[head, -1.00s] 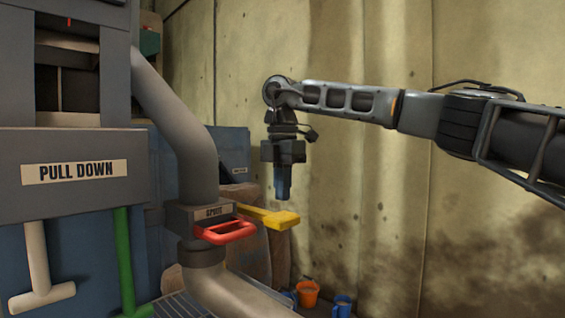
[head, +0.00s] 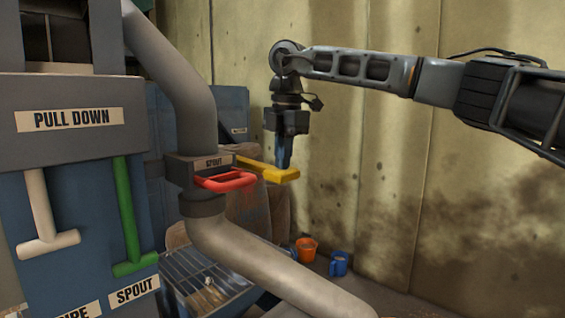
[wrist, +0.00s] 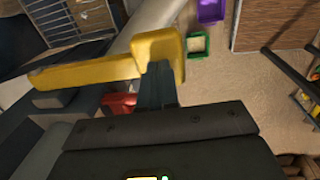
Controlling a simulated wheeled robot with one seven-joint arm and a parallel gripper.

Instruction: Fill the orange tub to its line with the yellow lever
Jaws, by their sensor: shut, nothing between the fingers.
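The yellow lever (head: 267,170) sticks out to the right from the spout box on the pipe, with a blocky end. It crosses the upper left of the wrist view (wrist: 85,73). My gripper (head: 284,168) points down, shut and empty, its fingertips at the lever's end. The orange tub (head: 307,249) stands low by the wall, beyond the curved pipe. Its line and contents are too small to make out.
A red handle (head: 227,181) sits just left of the yellow lever. White (head: 42,215) and green (head: 129,225) levers hang at left. The thick pipe (head: 265,265) curves below; the concrete wall is behind my arm.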

